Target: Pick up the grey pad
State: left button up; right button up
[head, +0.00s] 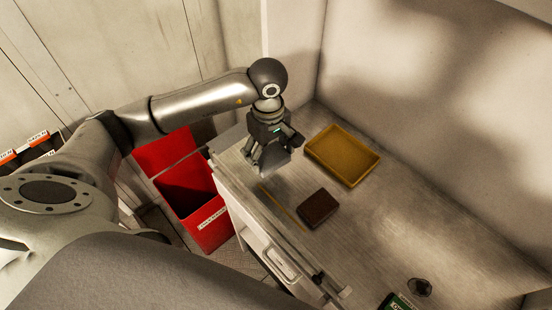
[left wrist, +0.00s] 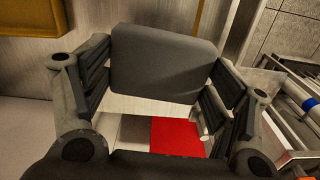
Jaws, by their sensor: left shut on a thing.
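The grey pad (left wrist: 165,62) is a thick, rounded block between the fingers of my left gripper (left wrist: 163,78) in the left wrist view. Both fingers press on its opposite sides. In the head view my left gripper (head: 268,160) points down over the far left part of the counter, with the grey pad (head: 276,160) partly hidden by the fingers. I cannot tell how far the pad is above the counter. My right gripper is not in view.
A yellow tray (head: 372,168) lies just right of my left gripper. A brown block (head: 318,207) lies nearer on the counter (head: 375,235). A red bin (head: 212,222) stands left of the counter. A green-labelled box (head: 398,302) and a small dark item (head: 420,287) are at the near edge.

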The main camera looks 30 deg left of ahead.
pick_arm(q)
jog(key=s+a+r+b, duration=0.1)
jog(key=s+r+b, duration=0.1)
jog(key=s, duration=0.3)
jog(key=s+a+r+b, duration=0.1)
jog(key=s+r, duration=0.4)
jog(key=s, duration=0.1)
jog(key=shift+s+b, duration=0.2)
jog(key=shift+b, duration=0.2)
